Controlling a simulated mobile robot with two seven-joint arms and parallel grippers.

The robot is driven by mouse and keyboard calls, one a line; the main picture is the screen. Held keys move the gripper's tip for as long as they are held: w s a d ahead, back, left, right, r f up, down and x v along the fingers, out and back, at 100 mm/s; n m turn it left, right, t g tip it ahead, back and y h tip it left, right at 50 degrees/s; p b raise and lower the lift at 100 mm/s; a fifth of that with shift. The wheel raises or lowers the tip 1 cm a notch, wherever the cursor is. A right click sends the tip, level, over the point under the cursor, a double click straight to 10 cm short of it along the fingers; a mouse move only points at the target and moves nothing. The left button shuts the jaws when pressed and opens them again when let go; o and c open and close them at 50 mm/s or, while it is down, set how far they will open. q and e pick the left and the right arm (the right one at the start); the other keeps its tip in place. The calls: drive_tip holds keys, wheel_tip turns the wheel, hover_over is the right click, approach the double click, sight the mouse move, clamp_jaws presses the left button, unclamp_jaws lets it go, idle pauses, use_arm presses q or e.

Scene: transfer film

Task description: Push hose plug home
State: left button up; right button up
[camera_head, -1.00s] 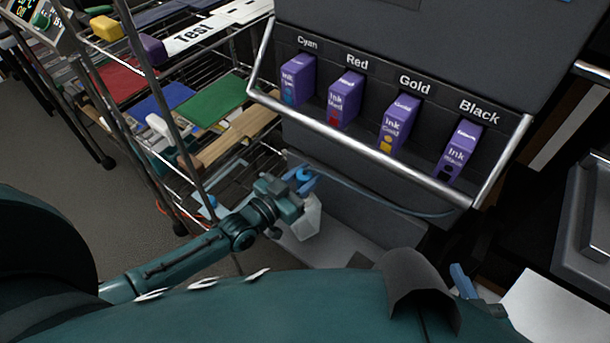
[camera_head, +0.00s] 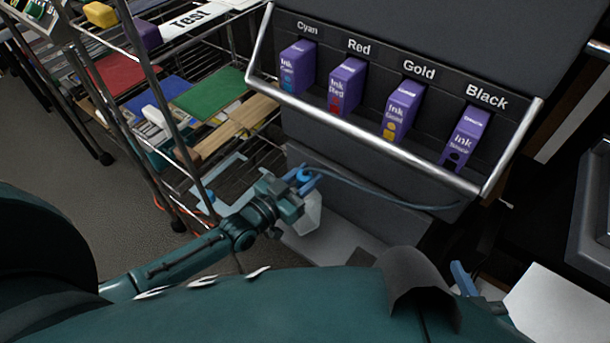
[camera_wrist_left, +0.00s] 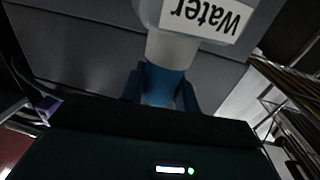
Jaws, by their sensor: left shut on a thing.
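My left gripper (camera_head: 304,182) has its blue fingers shut on the blue hose plug (camera_head: 304,174), in front of the printer's lower panel. In the left wrist view the plug (camera_wrist_left: 162,84) sits between the fingers, in line with the pale neck (camera_wrist_left: 172,48) of a container with an upside-down "Water" label (camera_wrist_left: 205,14). Plug and neck appear to meet; I cannot tell how deep the plug sits. The blue-grey hose (camera_head: 385,192) runs right from the plug. A translucent container (camera_head: 308,217) shows below the gripper. Of my right gripper (camera_head: 462,279) only a blue finger shows.
A dark printer (camera_head: 330,150) carries purple ink boxes labelled Cyan, Red, Gold and Black behind a metal rail (camera_head: 375,130). A wire shelf (camera_head: 215,175) with coloured folders stands close on the left. A grey tray (camera_head: 590,225) is at the right. Grey floor lies at lower left.

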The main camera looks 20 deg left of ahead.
use_arm(q)
drive_tip(key=shift+f, duration=0.3)
use_arm(e)
drive_tip(key=shift+f, duration=0.15)
use_arm(q)
drive_tip(key=o, duration=1)
drive_tip(key=shift+o, duration=0.2)
drive_tip(key=shift+s+a, duration=0.15)
drive_tip(key=shift+s, duration=0.1)
drive_tip(key=p+v, duration=0.2)
drive_tip(key=v, duration=1)
drive_tip(key=shift+s, duration=0.3)
use_arm(e)
wheel_tip(320, 180, up, 2)
drive_tip(key=shift+r, duration=0.1)
use_arm(q)
drive_tip(key=shift+a, duration=0.1)
